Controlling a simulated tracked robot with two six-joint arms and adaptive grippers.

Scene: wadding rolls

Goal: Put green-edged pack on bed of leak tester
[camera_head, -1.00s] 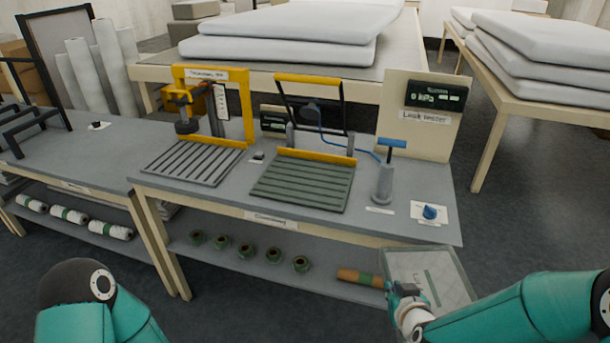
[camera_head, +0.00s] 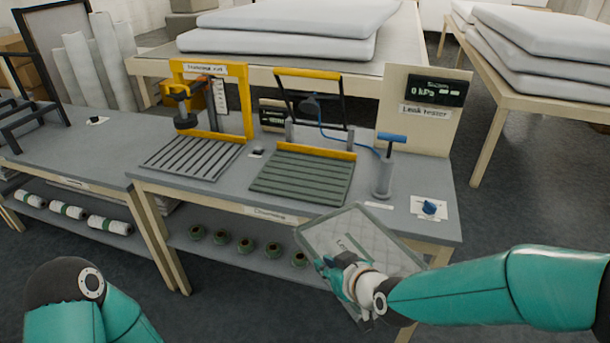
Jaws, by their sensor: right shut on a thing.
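The green-edged pack (camera_head: 372,236) is a flat clear pouch with pale contents and a small label. My right gripper (camera_head: 334,274) is shut on its lower left side and holds it tilted in front of the bench's front edge. The leak tester's bed (camera_head: 300,178) is a ribbed grey-green plate on the bench, bare, with a yellow bar along its back. Its yellow-and-black frame (camera_head: 309,76) stands raised behind it. The leak tester panel (camera_head: 427,112) reads 0 kPa. Only my left arm shows at lower left; its gripper is out of view.
A blue-handled pump (camera_head: 386,170) stands right of the bed, with a blue knob (camera_head: 430,207) near the bench's right end. A yellow press frame (camera_head: 246,100) and second ribbed plate (camera_head: 193,158) are left of the bed. Several green rolls (camera_head: 221,239) lie on the lower shelf.

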